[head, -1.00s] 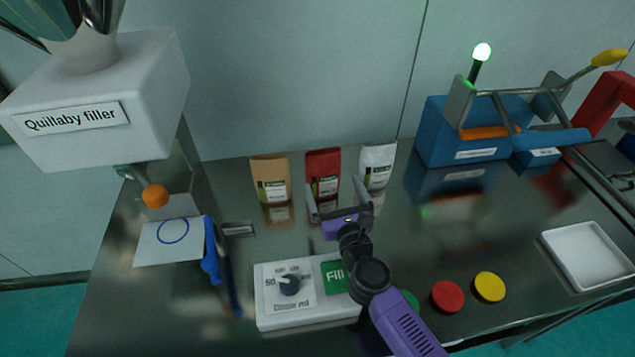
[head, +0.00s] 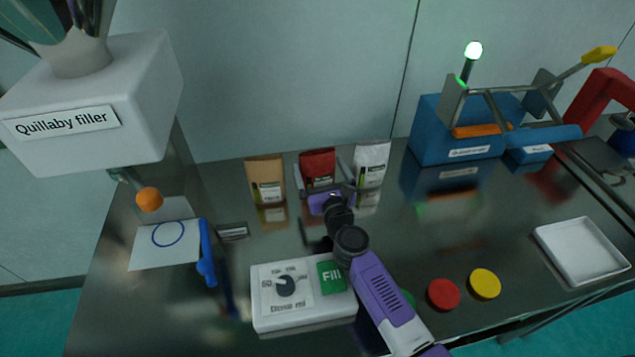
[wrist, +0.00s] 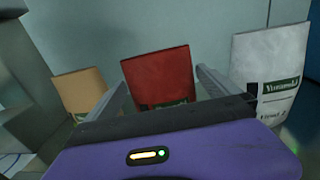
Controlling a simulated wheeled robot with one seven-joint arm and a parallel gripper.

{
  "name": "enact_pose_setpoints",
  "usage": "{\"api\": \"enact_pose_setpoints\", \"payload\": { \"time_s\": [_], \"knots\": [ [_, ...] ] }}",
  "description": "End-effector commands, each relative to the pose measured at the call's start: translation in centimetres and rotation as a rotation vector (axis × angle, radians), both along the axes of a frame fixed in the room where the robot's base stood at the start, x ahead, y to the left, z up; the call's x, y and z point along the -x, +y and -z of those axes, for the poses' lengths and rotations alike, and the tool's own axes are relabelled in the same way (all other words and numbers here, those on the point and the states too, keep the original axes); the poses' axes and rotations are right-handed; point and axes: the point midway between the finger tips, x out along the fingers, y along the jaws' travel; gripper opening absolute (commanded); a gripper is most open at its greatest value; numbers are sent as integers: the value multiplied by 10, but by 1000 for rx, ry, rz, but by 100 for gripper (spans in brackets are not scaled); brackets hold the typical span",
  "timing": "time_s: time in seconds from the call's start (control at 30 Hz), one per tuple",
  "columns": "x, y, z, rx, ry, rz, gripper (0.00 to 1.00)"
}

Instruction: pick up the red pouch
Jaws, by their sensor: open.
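The red pouch (head: 317,163) stands upright on the metal table between a tan pouch (head: 266,180) and a white pouch (head: 371,165). My gripper (head: 325,188) is open in front of the red pouch and hides its lower part in the head view. In the wrist view the red pouch (wrist: 158,76) is between the two fingers, a little left of the middle. The purple gripper body hides its bottom. Whether the fingertips reach past its front face, I cannot tell.
A white dosing box (head: 302,296) with a dial stands below my arm. Red (head: 444,294) and yellow (head: 485,284) buttons are to its right. A blue machine (head: 460,135) stands back right, a white tray (head: 581,250) front right. The filler (head: 90,100) overhangs the left.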

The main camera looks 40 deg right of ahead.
Motion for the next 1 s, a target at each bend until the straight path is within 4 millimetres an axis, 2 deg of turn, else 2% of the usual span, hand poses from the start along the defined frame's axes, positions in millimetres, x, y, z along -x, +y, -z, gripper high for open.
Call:
{"api": "enact_pose_setpoints", "payload": {
  "time_s": [0.07,0.5,0.8,1.0],
  "knots": [
    [0,0,0,0,0,0,100],
    [1,0,0,0,0,0,18],
    [0,0,-3,1,-1,0,17],
    [0,0,-16,1,-2,1,17]
  ]
}}
